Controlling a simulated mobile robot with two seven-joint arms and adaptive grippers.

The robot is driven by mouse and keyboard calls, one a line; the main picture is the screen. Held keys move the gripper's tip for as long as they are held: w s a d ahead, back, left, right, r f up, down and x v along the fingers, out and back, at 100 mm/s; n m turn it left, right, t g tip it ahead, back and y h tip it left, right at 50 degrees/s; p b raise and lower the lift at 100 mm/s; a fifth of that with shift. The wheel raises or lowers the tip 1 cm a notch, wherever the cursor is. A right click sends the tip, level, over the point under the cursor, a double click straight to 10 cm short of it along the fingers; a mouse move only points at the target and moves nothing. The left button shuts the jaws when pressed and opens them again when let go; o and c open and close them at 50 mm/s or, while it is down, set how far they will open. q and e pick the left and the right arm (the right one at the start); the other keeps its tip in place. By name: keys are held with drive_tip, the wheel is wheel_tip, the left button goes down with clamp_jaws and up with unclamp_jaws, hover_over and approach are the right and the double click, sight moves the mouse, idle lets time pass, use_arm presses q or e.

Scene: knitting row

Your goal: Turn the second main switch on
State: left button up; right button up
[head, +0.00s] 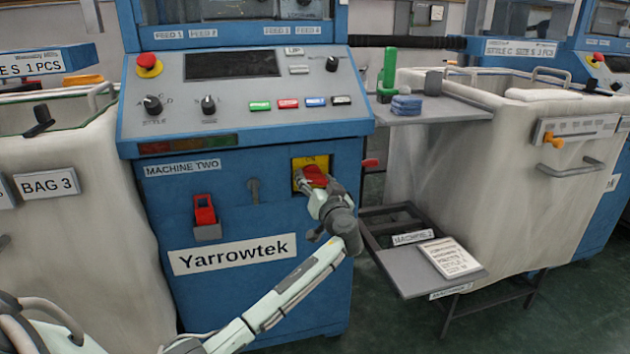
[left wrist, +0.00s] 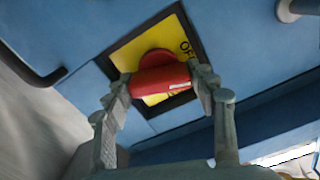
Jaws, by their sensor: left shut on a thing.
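The second main switch is a red rotary handle (head: 315,175) on a yellow plate (head: 320,160). It sits on the blue front of the machine labelled MACHINE TWO (head: 184,168). My left gripper (head: 318,188) is at the handle. In the left wrist view my left gripper (left wrist: 163,92) has one finger on each side of the red handle (left wrist: 160,78) and is shut on it. The yellow plate (left wrist: 152,98) shows part of a word, seemingly OFF, near its right edge. The gripper hides part of the plate. My right gripper is not in view.
A red lever (head: 204,212) and a grey handle (head: 254,190) are left of the switch. The control panel (head: 240,100) slopes above it. A low stand (head: 400,268) with a booklet (head: 450,258) is at right. Bag 3 (head: 80,230) flanks the machine at left.

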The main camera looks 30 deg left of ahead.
use_arm(q)
drive_tip(key=shift+m, duration=1.4)
drive_tip(key=shift+m+p, duration=0.4)
drive_tip(key=shift+m, duration=0.1)
drive_tip(key=shift+m+p, duration=0.3)
drive_tip(key=shift+m, duration=1)
drive_tip(key=m+p, duration=0.3)
drive_tip(key=m, duration=0.3)
drive_tip(key=shift+f+m+p, duration=0.1)
drive_tip(key=shift+m+p, duration=0.5)
drive_tip(key=shift+m, duration=0.4)
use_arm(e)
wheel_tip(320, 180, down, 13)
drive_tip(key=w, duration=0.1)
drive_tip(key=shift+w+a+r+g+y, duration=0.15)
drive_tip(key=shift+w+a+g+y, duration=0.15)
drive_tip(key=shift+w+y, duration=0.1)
